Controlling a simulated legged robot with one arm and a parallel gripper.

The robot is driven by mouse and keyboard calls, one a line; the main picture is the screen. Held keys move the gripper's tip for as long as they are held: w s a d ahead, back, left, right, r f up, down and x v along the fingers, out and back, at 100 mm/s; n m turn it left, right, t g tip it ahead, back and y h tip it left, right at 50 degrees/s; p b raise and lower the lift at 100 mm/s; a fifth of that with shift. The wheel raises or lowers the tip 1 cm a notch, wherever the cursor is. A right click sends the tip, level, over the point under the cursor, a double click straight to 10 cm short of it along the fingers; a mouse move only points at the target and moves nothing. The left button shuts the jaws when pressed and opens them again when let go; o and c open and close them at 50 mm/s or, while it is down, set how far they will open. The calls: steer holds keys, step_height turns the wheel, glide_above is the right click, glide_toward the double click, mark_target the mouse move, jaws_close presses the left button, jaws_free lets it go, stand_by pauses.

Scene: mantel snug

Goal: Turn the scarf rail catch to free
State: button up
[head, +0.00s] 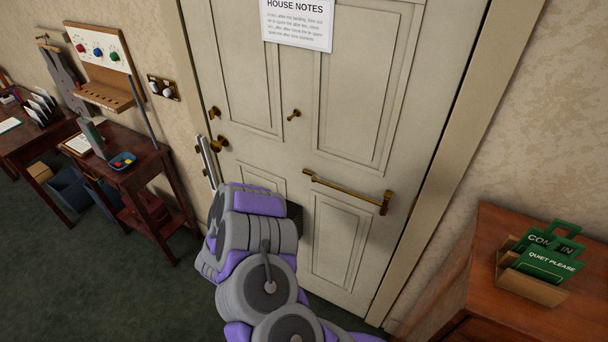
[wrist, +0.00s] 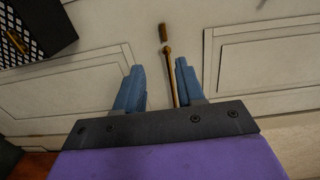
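A brass scarf rail (head: 345,190) runs across the door (head: 300,120) in the head view, with a larger upright brass fitting (head: 386,201) at its right end. I cannot tell for certain which piece is the catch. In the wrist view a thin brass rod (wrist: 171,70) with a rounded tip shows between the blue fingers of my gripper (wrist: 160,85), nearer the right finger. A short brown-brass piece (wrist: 163,32) lies just beyond the tip. My gripper is open, with gaps beside the rod; contact is not clear. My arm hides the gripper in the head view.
A black mesh holder (wrist: 35,30) is at the upper left of the wrist view. A wooden cabinet (head: 540,315) with green signs (head: 550,262) stands right of the door. A side table (head: 130,160) with a tray stands left. Open carpet (head: 90,290) lies at lower left.

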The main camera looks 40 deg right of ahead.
glide_toward(308, 172)
steer(key=x, duration=0.8)
steer(key=shift+w+f, duration=0.15)
steer(key=shift+f, duration=0.25)
steer(key=shift+a, duration=0.1)
jaws_close()
